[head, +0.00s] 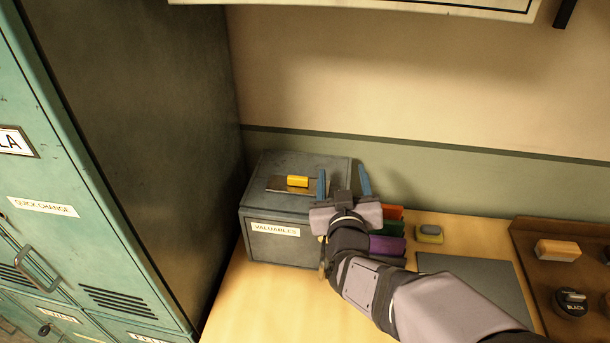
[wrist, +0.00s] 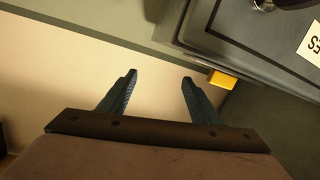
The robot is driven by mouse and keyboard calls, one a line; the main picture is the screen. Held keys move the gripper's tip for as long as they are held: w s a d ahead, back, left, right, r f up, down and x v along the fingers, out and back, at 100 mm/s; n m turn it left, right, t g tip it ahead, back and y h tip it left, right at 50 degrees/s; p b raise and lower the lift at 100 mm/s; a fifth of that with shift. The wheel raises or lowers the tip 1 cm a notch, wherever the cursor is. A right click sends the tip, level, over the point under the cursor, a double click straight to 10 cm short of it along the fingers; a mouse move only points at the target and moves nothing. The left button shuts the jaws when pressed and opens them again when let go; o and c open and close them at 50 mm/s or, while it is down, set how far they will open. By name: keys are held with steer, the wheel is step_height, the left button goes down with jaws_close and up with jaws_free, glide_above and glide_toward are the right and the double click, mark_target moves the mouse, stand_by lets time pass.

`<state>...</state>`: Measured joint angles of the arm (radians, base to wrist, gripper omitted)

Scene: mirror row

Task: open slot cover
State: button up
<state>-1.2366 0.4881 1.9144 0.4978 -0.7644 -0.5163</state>
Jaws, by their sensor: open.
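A grey metal box (head: 280,232) labelled VALUABLES stands on the counter against the wall. On its top lies a flat dark slot cover (head: 279,186) with a yellow grip (head: 297,181). My gripper (head: 343,178) is open and empty near the box's right end, to the right of the yellow grip. In the wrist view the yellow grip (wrist: 223,79) shows just right of the right fingertip, outside the open jaws (wrist: 159,78). The slot itself is not visible.
Teal lockers (head: 75,190) stand at the left, close to the box. Purple, green and orange items (head: 387,245) lie right of the box, partly behind my arm. A small sponge (head: 429,234), a dark mat (head: 480,280) and a brown tray (head: 545,300) are farther right.

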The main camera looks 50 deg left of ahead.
mark_target(297, 180)
steer(key=shift+m+t+y, duration=0.4)
steer(key=s+a, duration=0.1)
steer(key=s, duration=0.1)
steer(key=s+a, duration=0.1)
steer(key=s, duration=0.1)
steer(key=s+a, duration=0.1)
steer(key=s, duration=0.1)
steer(key=shift+s+a+f+b, duration=0.1)
steer(key=shift+s+a+b, duration=0.1)
steer(key=shift+s+b, duration=0.15)
steer(key=s, duration=0.1)
steer(key=s+f+m+t, duration=0.1)
steer(key=s+f+m, duration=0.1)
steer(key=s, duration=0.1)
steer(key=shift+d+h+b, duration=0.1)
steer(key=shift+h+b, duration=0.25)
steer(key=shift+h, duration=0.05)
steer(key=shift+s+d+f+m+t, duration=0.1)
steer(key=shift+s+f+m+t, duration=0.1)
steer(key=shift+s+m+t, duration=0.15)
steer(key=shift+w+a+r, duration=0.1)
steer(key=shift+w+a, duration=0.2)
steer(key=shift+w, duration=0.1)
steer(key=shift+p+x, duration=1.45)
steer(key=shift+x, duration=1.75)
